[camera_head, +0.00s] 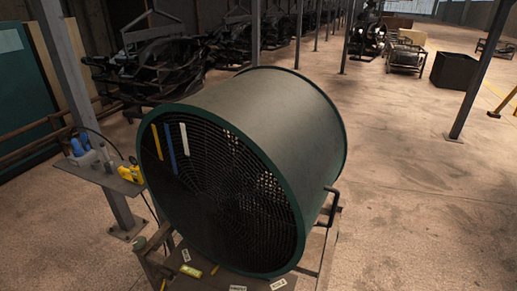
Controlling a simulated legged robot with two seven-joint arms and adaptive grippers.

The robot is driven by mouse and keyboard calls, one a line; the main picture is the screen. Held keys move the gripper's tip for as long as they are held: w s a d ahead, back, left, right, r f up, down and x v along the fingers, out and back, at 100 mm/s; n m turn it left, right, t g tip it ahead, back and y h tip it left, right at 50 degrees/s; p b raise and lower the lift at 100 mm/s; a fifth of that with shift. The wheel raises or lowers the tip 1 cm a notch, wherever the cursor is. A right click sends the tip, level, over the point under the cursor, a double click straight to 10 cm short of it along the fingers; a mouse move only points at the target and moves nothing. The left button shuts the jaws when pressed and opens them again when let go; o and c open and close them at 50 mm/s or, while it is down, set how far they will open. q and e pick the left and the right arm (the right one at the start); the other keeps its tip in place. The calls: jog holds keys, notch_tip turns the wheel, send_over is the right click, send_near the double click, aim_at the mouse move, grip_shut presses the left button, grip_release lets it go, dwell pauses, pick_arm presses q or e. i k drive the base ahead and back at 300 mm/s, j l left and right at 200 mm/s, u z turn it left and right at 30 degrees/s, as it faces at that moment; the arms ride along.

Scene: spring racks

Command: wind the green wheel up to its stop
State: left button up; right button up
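No green wheel shows clearly in the head view. A large drum fan (285,110) with dark green rims fills the middle, its round grille facing front left. Yellow, blue and white strips hang on the grille. Neither of my grippers is in view.
A small shelf (100,176) on a post at the left holds blue and yellow tools. The fan's cart (325,245) has a dark handle at the right. A dark bin (453,71) stands far right.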

aim_at(140, 242)
jog(key=u, duration=1.3)
jog(key=i+j+z, duration=0.15)
jog(key=z, duration=0.25)
jog(key=i+j+z, duration=0.1)
jog(key=j+z, duration=0.65)
jog(key=i+l, duration=0.05)
